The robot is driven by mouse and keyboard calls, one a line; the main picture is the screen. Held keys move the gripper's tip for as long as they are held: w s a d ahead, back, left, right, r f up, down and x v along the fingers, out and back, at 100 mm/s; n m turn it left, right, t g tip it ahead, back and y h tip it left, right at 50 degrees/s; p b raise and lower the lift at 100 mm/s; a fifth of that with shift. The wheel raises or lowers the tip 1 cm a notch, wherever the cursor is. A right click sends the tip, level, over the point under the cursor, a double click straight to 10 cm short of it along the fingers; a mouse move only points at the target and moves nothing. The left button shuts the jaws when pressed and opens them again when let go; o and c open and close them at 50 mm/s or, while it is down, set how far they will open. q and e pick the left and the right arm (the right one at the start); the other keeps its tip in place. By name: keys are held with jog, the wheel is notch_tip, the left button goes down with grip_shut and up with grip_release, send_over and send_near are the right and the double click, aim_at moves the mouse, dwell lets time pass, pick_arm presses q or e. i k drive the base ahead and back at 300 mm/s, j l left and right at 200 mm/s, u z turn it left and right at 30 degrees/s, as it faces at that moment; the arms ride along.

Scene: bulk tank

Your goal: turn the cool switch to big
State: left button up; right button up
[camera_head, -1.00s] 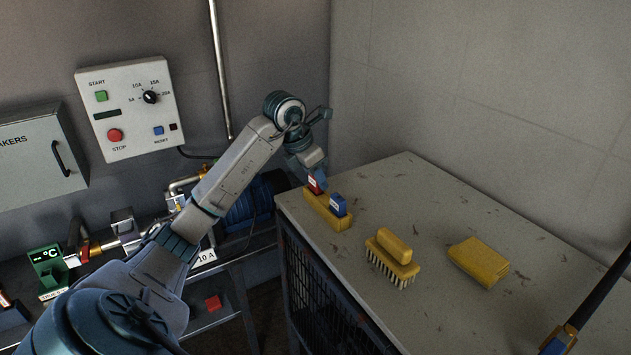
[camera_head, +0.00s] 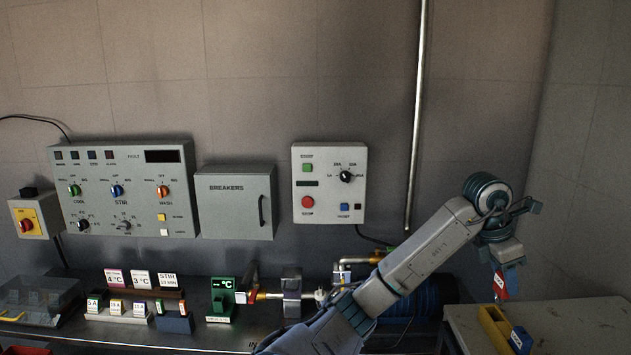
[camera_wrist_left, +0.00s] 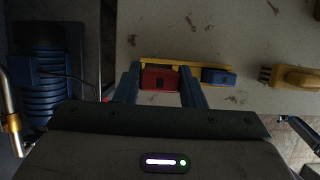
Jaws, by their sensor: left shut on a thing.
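The cool switch (camera_head: 74,191) is a green knob at the left of the grey control panel (camera_head: 140,205) in the head view, with SMALL, OFF and BIG marks around it. It is too small to tell where it points. My left gripper (camera_head: 503,272) is far to its right, above the bench. It is shut on a red block (camera_head: 500,287), which also shows between the fingers in the wrist view (camera_wrist_left: 160,78). The block hangs just above a yellow holder (camera_head: 492,318). My right gripper is out of view.
A blue block (camera_head: 521,341) sits in the yellow holder on the right bench (camera_head: 585,315). A breaker box (camera_head: 236,205) and start-stop box (camera_head: 329,205) are on the wall between panel and gripper. Labelled blocks, pipes and a green display (camera_head: 221,298) crowd the lower bench.

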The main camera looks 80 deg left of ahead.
aim_at(74, 191)
jog(key=k+j+u, duration=0.1)
jog(key=k+u, duration=0.2)
jog(key=k, duration=0.35)
jog(key=j+u, duration=0.1)
jog(key=u, duration=1.75)
jog(key=i+j+u, duration=0.2)
jog(key=i+j, duration=0.45)
jog(key=i+j+u, duration=0.25)
jog(key=i+j, duration=0.25)
jog(key=i, duration=0.2)
